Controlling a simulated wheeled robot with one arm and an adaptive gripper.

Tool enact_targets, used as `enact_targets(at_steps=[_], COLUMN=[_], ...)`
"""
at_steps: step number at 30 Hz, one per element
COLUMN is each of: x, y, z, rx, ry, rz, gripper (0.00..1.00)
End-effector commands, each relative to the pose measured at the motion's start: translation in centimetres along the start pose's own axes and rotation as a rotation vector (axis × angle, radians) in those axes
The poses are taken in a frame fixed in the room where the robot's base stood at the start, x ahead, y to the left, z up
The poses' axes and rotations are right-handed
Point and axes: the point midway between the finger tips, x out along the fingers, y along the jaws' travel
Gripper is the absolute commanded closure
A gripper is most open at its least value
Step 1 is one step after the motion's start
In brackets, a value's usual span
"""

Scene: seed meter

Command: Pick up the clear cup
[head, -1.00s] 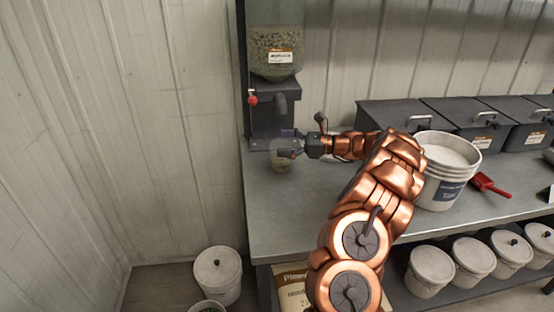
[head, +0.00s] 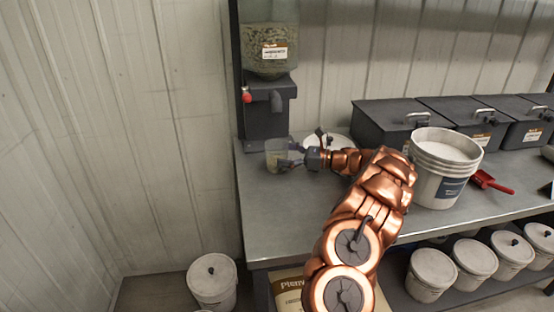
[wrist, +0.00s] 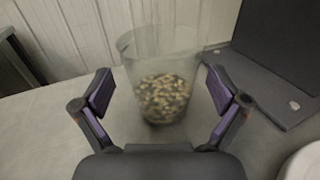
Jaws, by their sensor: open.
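The clear cup (wrist: 165,70) stands upright between my gripper's open fingers in the wrist view, with brownish seeds or pellets (wrist: 163,98) in its lower part. It also shows in the head view (head: 276,155), on the left end of the grey bench, just below the dispenser. My gripper (wrist: 163,95) is open, with a purple-padded finger on each side of the cup and a visible gap at each side. In the head view my gripper (head: 288,160) comes in from the right and partly covers the cup.
The seed dispenser (head: 266,110) with its red knob (head: 246,96) stands just behind the cup. A round white thing (head: 338,141) lies behind my gripper. A white bucket (head: 436,185), a red scoop (head: 490,182) and dark lidded bins (head: 390,118) stand to the right. The front bench is clear.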

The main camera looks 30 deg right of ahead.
Motion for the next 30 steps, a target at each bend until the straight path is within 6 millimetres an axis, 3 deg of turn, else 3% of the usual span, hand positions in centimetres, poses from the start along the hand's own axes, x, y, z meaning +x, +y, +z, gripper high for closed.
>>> enact_targets(at_steps=[13, 20, 30], x=[4.6, 4.9, 4.9], y=[-0.2, -0.3, -0.2], z=[-0.5, -0.6, -0.6], rx=[-0.002, -0.002, -0.002], ry=[-0.001, 0.0, 0.0], rz=[-0.001, -0.003, -0.003], gripper=[0.02, 0.02, 0.36])
